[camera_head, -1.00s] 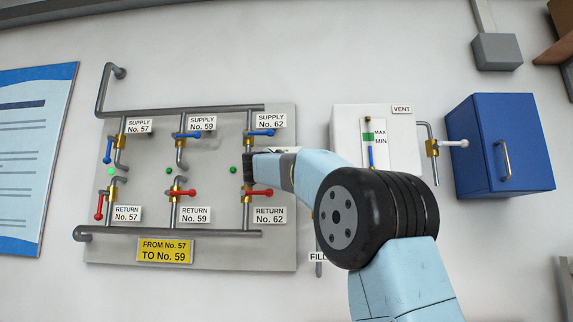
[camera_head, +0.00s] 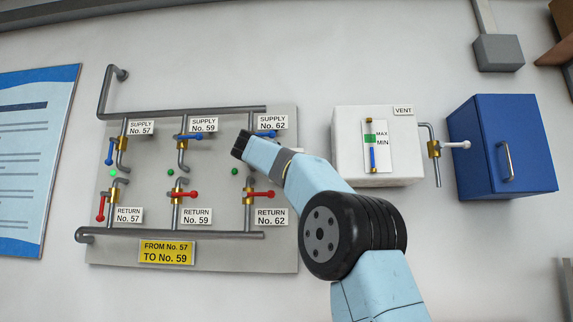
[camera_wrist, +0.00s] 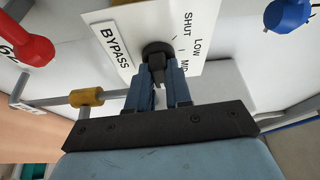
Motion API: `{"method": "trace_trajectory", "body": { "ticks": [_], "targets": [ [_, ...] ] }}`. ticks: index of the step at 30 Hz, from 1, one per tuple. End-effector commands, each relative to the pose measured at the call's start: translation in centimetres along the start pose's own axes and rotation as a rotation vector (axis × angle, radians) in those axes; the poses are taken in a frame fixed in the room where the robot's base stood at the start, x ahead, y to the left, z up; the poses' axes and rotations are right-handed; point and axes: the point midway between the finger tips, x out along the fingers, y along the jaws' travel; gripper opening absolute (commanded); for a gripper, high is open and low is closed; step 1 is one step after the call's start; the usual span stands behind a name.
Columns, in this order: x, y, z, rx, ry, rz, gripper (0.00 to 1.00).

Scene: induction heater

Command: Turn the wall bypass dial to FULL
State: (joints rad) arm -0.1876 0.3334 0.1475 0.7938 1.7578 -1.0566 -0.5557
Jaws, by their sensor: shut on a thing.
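The bypass dial (camera_wrist: 154,49) is a black round knob on a white plate (camera_wrist: 147,17) in the wrist view. The plate reads BYPASS, SHUT, LOW and MID; a FULL mark is not visible. The blue fingers of my gripper (camera_wrist: 158,82) are shut on the dial, with its dark grip part between them. Which mark the dial points to is unclear. In the head view, the dark end of my gripper (camera_head: 241,145) is in front of the No. 62 pipes, and the dial cannot be made out there.
The red RETURN No. 62 handle (camera_head: 264,195) and blue SUPPLY No. 62 handle (camera_head: 267,134) are close around my gripper. A white tank (camera_head: 350,150) and blue cabinet (camera_head: 490,130) are on the right. A yellow sign (camera_head: 166,252) is below the pipes.

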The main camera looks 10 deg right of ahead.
Motion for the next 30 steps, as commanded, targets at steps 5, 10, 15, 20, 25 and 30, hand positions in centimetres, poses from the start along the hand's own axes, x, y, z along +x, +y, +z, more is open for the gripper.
{"method": "trace_trajectory", "body": {
  "ticks": [5,10,15,20,25,30],
  "targets": [
    [0.39,0.34,-0.24,0.044,0.012,0.027,0.00],
    [0.38,0.35,-0.19,0.063,0.011,0.035,0.00],
    [0.37,0.39,-0.15,0.066,0.011,0.037,0.00],
    [0.37,0.43,-0.11,0.065,0.010,0.037,0.00],
    [0.34,0.40,-0.07,0.065,0.009,0.036,0.31],
    [0.27,0.28,-0.04,0.065,0.006,0.034,0.45]
  ]
}}
